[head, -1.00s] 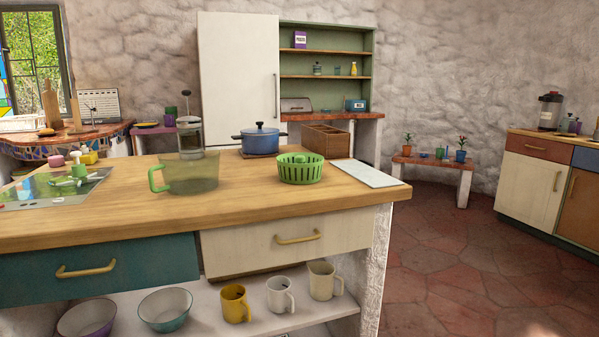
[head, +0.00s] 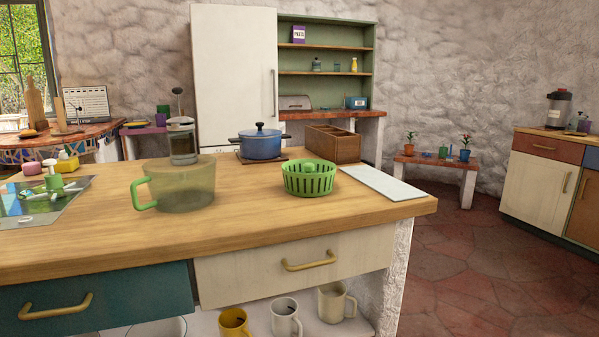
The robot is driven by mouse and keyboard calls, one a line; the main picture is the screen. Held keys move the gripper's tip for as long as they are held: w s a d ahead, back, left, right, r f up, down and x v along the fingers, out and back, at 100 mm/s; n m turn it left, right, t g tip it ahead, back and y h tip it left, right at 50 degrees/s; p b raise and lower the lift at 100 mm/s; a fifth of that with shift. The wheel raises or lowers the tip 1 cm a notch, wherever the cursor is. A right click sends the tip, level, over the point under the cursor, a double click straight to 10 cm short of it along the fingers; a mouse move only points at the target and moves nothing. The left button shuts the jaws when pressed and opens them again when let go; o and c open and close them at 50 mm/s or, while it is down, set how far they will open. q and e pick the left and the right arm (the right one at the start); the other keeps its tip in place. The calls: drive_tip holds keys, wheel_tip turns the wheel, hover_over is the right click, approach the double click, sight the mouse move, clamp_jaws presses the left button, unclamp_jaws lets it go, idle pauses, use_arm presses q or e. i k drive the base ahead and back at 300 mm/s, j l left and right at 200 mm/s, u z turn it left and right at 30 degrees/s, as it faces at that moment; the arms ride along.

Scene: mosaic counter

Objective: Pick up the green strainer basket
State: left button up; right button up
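The green strainer basket (head: 309,180) stands upright on the wooden counter (head: 255,225), right of its middle. It is round with slotted sides, and something green with a rounded knob shows inside its top. Nothing covers it in the head view. Neither of my grippers shows in this view.
A clear pitcher with a green handle (head: 180,186) stands left of the basket. A blue pot (head: 261,145) and a wooden box (head: 333,145) are behind it. A pale board (head: 382,183) lies to its right. Open floor (head: 460,270) lies right of the counter.

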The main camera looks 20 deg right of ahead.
sight(303, 178)
drive_tip(key=i+z, duration=0.3)
drive_tip(key=z, duration=0.15)
drive_tip(key=i+j+z, duration=0.1)
drive_tip(key=i+z, duration=0.15)
drive_tip(key=z, duration=0.2)
